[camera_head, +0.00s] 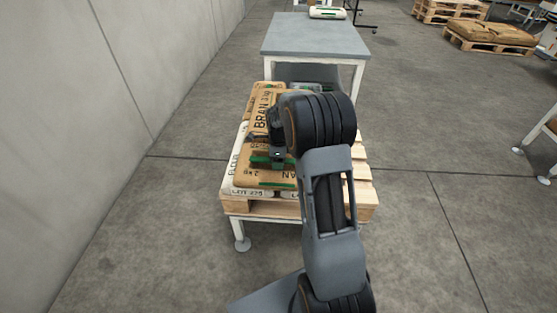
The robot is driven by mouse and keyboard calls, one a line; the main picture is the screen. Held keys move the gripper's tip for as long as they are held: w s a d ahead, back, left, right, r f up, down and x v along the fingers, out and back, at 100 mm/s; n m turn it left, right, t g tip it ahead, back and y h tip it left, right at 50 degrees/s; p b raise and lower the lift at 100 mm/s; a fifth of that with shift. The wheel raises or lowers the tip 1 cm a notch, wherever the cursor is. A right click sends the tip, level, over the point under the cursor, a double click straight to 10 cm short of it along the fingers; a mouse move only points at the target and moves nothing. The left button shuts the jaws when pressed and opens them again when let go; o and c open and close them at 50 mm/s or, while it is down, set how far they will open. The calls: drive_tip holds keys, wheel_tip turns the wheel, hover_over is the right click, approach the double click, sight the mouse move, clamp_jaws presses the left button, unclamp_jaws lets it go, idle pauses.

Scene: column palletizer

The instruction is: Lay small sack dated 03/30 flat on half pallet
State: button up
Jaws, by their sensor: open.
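The half pallet (262,208) is a wooden pallet on a low white-legged stand. Brown sacks printed BRAN (262,108) lie flat on it, above white sacks (232,172), one marked FLOUR. My gripper (268,168) is open and points down over the near brown sack (248,180). Green strips show at the gripper, and I cannot tell whether they belong to its fingers or the sack. Whether the fingers touch the sack is unclear. My arm hides the pallet's right middle. No 03/30 date is readable, so I cannot tell which sack carries it.
A concrete wall (130,75) runs along the left. A loaded pallet (490,37) is at back right.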

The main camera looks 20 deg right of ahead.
wheel_tip(320, 180, up, 13)
drive_tip(key=p, duration=0.4)
drive_tip(key=s+a+r+n+t, duration=0.1)
drive_tip(key=s+a+n, duration=0.4)
drive_tip(key=s+n, duration=0.6)
drive_tip(key=s+a+r+n+t, duration=0.2)
drive_tip(key=s+a+n, duration=0.3)
drive_tip(key=s+n, duration=0.5)
drive_tip(key=n, duration=0.3)
drive_tip(key=shift+s+a+r, duration=0.15)
drive_tip(key=shift+s+r, duration=0.15)
drive_tip(key=shift+s, duration=0.1)
wheel_tip(320, 180, up, 22)
drive_tip(key=p, duration=2)
drive_tip(key=shift+s+a+r+t+p, duration=0.15)
drive_tip(key=shift+a+r+t+p, duration=0.1)
drive_tip(key=shift+a+t+p, duration=0.1)
